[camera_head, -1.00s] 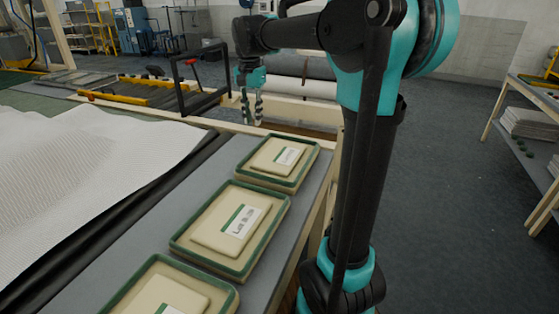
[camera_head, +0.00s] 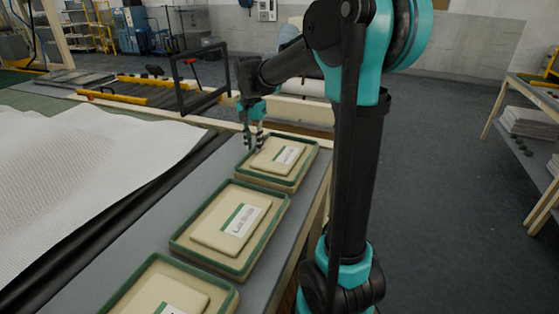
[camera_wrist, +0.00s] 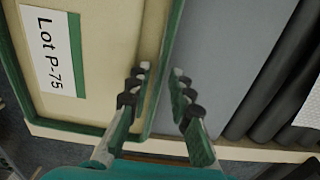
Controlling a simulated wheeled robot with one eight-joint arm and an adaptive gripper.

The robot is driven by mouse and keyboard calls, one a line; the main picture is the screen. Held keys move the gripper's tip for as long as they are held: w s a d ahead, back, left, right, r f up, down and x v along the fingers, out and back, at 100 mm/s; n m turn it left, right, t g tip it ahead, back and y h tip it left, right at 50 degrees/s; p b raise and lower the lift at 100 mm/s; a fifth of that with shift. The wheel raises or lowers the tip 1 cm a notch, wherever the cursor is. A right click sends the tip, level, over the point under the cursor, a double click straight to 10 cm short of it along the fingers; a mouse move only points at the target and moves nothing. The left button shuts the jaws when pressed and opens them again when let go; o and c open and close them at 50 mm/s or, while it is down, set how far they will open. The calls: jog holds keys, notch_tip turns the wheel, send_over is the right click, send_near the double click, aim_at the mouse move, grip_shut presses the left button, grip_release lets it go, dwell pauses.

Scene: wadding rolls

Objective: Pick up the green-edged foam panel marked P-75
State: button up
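The panel marked P-75 is beige with a green edge; its white label reads "Lot P-75" in the wrist view (camera_wrist: 105,50). In the head view it appears to be the farthest of the three panels (camera_head: 265,181), though its label is too small to read there. My gripper (camera_head: 254,142) is over that panel's far left corner. In the wrist view my gripper (camera_wrist: 160,78) is open, with one finger over the panel side and the other over the grey table side of the green edge. I cannot tell whether the fingers touch it.
Two similar green-edged panels lie nearer, a middle one (camera_head: 188,240) and a front one (camera_head: 228,305). White wadding (camera_head: 80,155) and a black roll (camera_head: 100,225) lie to the left. A black frame (camera_head: 200,85) stands beyond the table. Grey tabletop (camera_head: 190,170) is bare beside the panels.

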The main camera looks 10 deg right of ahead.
grip_shut()
jog(key=shift+r, duration=0.15)
